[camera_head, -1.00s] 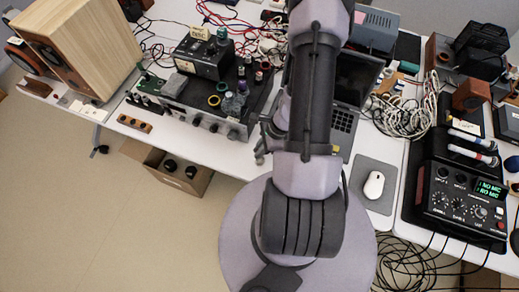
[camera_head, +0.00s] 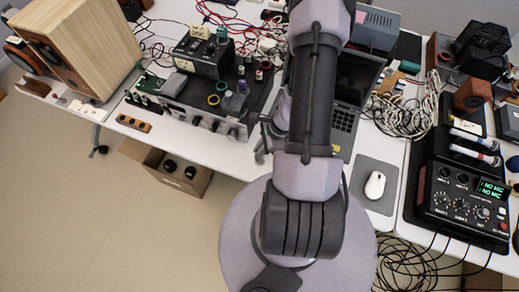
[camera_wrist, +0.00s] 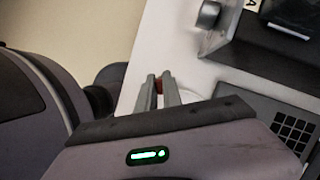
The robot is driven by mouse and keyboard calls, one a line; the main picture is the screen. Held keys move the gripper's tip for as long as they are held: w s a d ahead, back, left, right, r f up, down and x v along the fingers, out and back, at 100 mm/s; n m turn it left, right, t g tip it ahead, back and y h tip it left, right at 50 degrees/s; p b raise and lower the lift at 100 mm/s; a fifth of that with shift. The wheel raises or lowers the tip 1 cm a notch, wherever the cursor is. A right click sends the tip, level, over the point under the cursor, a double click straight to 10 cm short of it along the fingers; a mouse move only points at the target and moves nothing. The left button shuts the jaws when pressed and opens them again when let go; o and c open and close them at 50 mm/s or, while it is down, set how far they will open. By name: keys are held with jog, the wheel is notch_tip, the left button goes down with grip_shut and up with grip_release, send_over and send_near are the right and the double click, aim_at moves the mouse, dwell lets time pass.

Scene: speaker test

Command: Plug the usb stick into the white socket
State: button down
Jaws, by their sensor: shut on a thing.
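My gripper (camera_wrist: 159,80) shows in the wrist view with its two grey fingers close together. A small red thing (camera_wrist: 159,87) sits between the fingers, probably the usb stick; most of it is hidden by them. In the head view my gripper (camera_head: 262,146) is beside my arm at the table's front edge, left of the laptop, and too small there to show what it holds. A white block (camera_head: 86,110), possibly the white socket, lies at the front left edge of the table, below the wooden speaker. It is far left of my gripper and not identifiable in the wrist view.
A black amplifier (camera_head: 205,122) with knobs stands left of my gripper. A laptop (camera_head: 345,120) is partly behind my arm. A white mouse (camera_head: 375,185) lies on a grey pad to the right. A cardboard box (camera_head: 178,175) is under the table. The front left floor is clear.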

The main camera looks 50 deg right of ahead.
jog(key=shift+f+b, duration=1.15)
jog(key=shift+b, duration=0.1)
dwell(0.3)
jog(key=c, duration=1.4)
grip_release()
jog(key=shift+c, duration=0.2)
jog(key=o, duration=0.4)
notch_tip(320, 180, up, 5)
jog(key=p, duration=0.4)
jog(key=shift+r, duration=0.1)
